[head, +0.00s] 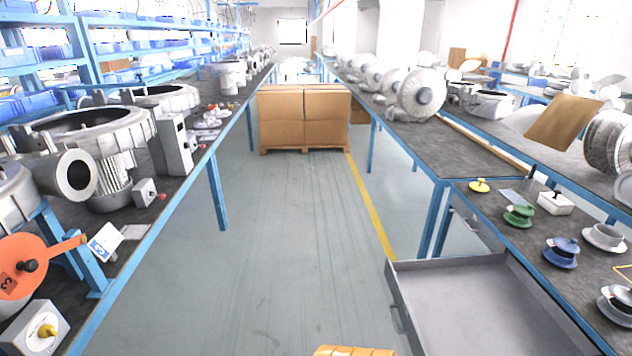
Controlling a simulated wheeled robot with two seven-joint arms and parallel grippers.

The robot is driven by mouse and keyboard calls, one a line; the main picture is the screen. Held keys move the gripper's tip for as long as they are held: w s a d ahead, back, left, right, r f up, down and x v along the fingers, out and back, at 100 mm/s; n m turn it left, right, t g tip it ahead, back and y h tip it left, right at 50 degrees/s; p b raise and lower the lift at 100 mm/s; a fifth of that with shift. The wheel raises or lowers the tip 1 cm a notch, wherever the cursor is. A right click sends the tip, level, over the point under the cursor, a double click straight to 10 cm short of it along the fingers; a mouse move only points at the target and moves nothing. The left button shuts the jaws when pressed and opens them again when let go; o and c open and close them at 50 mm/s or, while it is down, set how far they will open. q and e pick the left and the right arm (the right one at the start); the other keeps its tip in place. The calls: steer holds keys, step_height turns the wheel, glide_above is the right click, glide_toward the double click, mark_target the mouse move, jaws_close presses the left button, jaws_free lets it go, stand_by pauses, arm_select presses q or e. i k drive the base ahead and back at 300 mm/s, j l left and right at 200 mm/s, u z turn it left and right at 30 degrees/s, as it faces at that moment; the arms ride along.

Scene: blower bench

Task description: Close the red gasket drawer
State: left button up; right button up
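A drawer (470,305) is pulled out from the right bench at the bottom right of the head view. Its inside is plain grey, and the part that shows is empty. A handle (396,318) sits on its left-hand front face, which faces the aisle. No red shows on the drawer from here, so I cannot tell its front colour. The drawer's near end is cut off by the frame edge.
The right bench (480,215) above the drawer holds a green part (519,215), a blue part (561,252) and a yellow knob (479,186). A blue leg (437,222) stands beyond the drawer. The aisle floor (290,240) left of the drawer is clear. Cardboard boxes (304,118) stand far ahead.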

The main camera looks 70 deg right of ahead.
mark_target(486, 304)
steer(key=z, duration=3.1)
